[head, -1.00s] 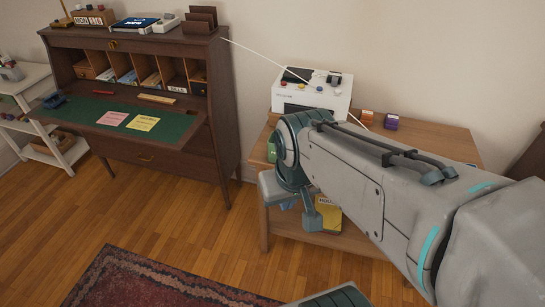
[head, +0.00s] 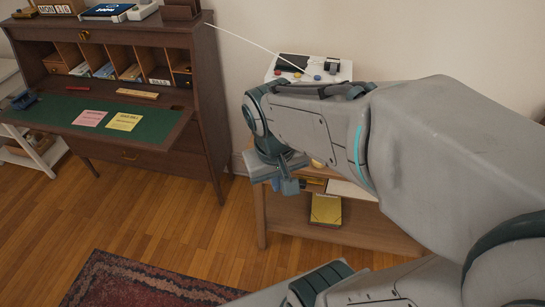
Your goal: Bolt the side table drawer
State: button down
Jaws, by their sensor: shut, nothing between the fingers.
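The wooden side table (head: 262,218) stands against the wall, right of the desk. My arm covers much of its top and front. Under the top, beside my gripper, a brown wooden part and a pale flat surface (head: 350,190) show. They may belong to the drawer, but I cannot tell how far it is open. No bolt can be made out. My gripper (head: 290,187) is shut and empty, pointing down at the table's front left. I cannot tell whether it touches the table.
A white machine with knobs (head: 315,68) stands on the side table, with a pale cable to it. A yellow book (head: 326,209) is on the lower shelf. A dark wooden desk (head: 212,110) with a green top stands left. A red rug (head: 125,285) lies on otherwise clear floor.

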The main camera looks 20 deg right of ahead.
jog(key=w+f+n+h+b, duration=0.1)
jog(key=w+f+h+b, duration=0.4)
jog(key=f, duration=0.5)
jog(key=w+f+t+h+b, duration=0.1)
jog(key=w+f+h+b, duration=0.5)
jog(key=f, duration=0.5)
jog(key=w+f+n+t+h+b, duration=0.1)
jog(key=w+f+h+b, duration=0.4)
jog(key=w+f, duration=0.3)
notch_tip(320, 180, down, 4)
jog(key=shift+w+a+r+n+h+b, duration=0.2)
jog(key=shift+a+r+n+h+b, duration=0.1)
jog(key=shift+a+b, duration=0.15)
send_near(302, 184)
jog(key=w+d+f, duration=0.1)
jog(key=w+d, duration=0.1)
jog(key=w, duration=0.3)
jog(key=d, duration=0.1)
jog(key=s+d, duration=0.1)
jog(key=d, duration=0.1)
jog(key=shift+s+d+f+b, duration=0.15)
jog(key=shift+s+d+b, duration=0.1)
jog(key=shift+s+b, duration=0.15)
jog(key=shift+d, duration=0.1)
